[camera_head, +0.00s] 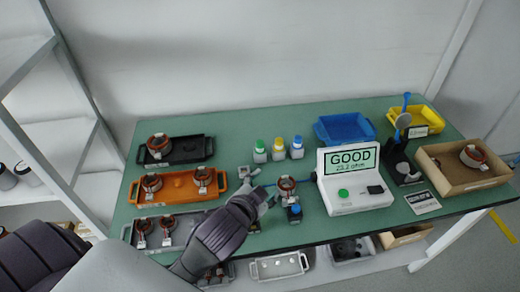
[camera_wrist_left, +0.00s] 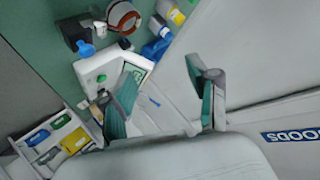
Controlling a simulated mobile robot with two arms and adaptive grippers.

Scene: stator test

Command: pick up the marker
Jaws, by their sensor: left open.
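I cannot make out a marker for certain in either view. My left gripper (camera_head: 262,188) is open over the middle of the green table, just left of a copper-wound stator (camera_head: 287,184) on a dark stand. In the left wrist view its two fingers (camera_wrist_left: 162,80) stand apart, and I see nothing held between them. A small blue-topped item (camera_head: 294,211) stands in front of the stator, right of the gripper. The stator and a blue knob (camera_wrist_left: 85,49) also show in the left wrist view. My right gripper is not in view.
A white tester (camera_head: 355,197) reading GOOD stands right of the gripper. Small bottles (camera_head: 278,148) and a blue bin (camera_head: 345,128) stand behind. Black (camera_head: 195,150) and orange (camera_head: 178,183) trays with stators lie left. A brown box (camera_head: 440,175) and yellow bin (camera_head: 432,117) are right.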

